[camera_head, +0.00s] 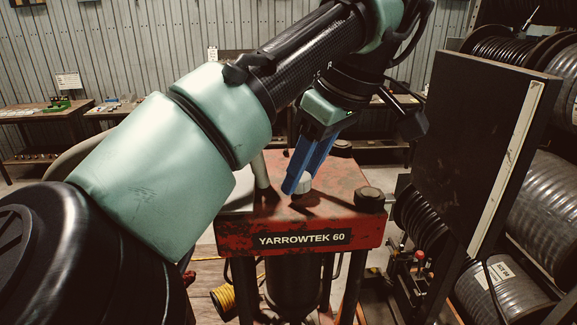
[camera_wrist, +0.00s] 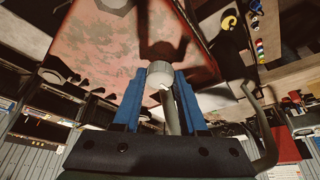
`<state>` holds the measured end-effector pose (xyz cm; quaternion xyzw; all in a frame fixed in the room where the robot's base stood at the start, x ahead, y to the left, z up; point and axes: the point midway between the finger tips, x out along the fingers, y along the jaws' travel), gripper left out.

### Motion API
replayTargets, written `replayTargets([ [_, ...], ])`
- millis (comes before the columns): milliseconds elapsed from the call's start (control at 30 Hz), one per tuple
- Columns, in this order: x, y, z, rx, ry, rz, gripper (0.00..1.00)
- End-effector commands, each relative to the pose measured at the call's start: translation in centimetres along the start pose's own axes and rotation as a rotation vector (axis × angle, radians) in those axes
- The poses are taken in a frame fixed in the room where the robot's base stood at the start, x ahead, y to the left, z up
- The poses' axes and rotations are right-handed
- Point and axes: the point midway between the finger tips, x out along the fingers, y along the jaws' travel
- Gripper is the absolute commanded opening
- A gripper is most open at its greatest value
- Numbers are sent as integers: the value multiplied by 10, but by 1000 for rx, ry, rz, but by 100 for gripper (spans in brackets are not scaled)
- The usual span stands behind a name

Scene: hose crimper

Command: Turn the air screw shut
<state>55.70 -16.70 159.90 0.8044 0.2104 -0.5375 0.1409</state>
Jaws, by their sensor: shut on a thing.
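The air screw shows as a small pale grey round knob (camera_head: 304,184) on top of the red, worn crimper head (camera_head: 320,212) marked YARROWTEK 60. It also shows in the wrist view (camera_wrist: 160,71), with the crimper's scuffed red top beyond it. My gripper (camera_head: 297,186) comes down from above with its blue fingers at the knob. In the wrist view the two blue fingers of my gripper (camera_wrist: 159,82) stand one on each side of the knob, shut on it. In the head view the fingers hide part of the screw.
A dark bolt head (camera_head: 369,197) stands at the crimper's right corner. A pale upright post (camera_head: 261,170) stands left of my fingers. A large dark panel (camera_head: 478,150) and hose reels (camera_head: 497,290) crowd the right. A workbench (camera_head: 45,112) is far back left.

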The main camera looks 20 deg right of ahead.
Motion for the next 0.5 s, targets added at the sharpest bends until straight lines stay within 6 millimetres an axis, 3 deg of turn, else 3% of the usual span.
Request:
replayTargets([
  [433, -2, 1, -1, -11, 3, 0, 0],
  [467, -2, 1, -1, -11, 3, 0, 45],
  [500, -2, 1, -1, -11, 3, 0, 53],
])
